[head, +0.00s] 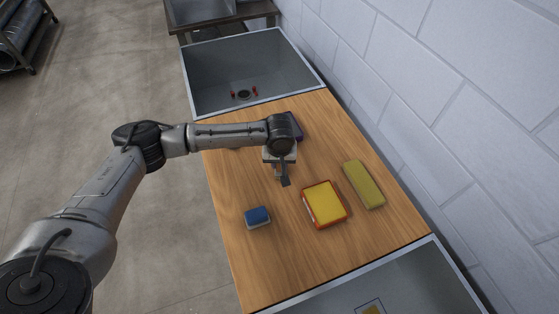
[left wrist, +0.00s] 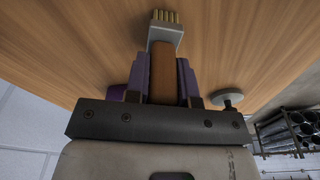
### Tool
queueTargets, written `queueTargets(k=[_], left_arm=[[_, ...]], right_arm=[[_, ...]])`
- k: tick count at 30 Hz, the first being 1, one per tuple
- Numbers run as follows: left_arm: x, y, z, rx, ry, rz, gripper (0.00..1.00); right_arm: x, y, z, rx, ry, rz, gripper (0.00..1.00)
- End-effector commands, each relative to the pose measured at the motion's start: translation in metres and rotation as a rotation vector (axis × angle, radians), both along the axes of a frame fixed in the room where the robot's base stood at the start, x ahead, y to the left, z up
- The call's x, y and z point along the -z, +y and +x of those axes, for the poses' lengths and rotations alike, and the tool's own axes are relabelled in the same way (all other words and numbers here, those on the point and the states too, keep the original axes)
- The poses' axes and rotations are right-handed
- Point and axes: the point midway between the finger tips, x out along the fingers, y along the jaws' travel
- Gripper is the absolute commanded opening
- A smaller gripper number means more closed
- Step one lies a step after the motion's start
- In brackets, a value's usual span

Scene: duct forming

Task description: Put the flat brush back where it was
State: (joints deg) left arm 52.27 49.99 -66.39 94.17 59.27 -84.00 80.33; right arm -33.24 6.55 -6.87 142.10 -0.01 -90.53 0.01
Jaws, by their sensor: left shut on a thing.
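The flat brush (left wrist: 163,75) shows in the left wrist view, with a brown handle, a grey metal band and tan bristles pointing away from the gripper. My left gripper (left wrist: 162,88) is shut around its handle, with a finger on each side. In the head view my left gripper (head: 284,178) hangs over the middle of the wooden table (head: 290,255). The brush is mostly hidden by the gripper there. I cannot tell how far it is above the wood. My right gripper is not in view.
On the table are a blue-topped block (head: 257,215), a yellow pad in an orange-red tray (head: 346,214), an olive-yellow block (head: 364,184) and a purple thing (head: 297,127) partly behind my arm. Grey basins stand at the far end (head: 215,65) and near end (head: 410,280). A wall runs along the right.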

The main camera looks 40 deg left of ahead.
Motion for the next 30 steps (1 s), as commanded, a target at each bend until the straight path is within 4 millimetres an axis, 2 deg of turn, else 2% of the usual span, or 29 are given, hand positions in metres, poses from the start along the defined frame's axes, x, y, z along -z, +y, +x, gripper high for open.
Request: queueTargets(k=[1, 2, 9, 19, 23, 30], left_arm=[[0.001, 0.000, 0.000, 0.000, 0.002, -0.001, 0.04], [0.001, 0.000, 0.000, 0.000, 0.001, -0.001, 0.26], [0.001, 0.000, 0.000, 0.000, 0.000, 0.000, 0.49], [-0.004, 0.000, 0.000, 0.001, -0.002, 0.001, 0.49], [-0.022, -0.001, -0.001, 0.000, -0.002, -0.001, 0.49], [-0.068, -0.005, -0.006, 0.000, -0.002, -0.001, 0.49]], right_arm=[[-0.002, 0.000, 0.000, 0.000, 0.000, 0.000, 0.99], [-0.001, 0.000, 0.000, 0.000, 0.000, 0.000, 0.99], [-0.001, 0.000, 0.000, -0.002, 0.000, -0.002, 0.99], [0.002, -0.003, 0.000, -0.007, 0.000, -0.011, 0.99], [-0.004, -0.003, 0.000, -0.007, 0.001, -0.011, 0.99], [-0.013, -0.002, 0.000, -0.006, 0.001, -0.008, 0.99]])
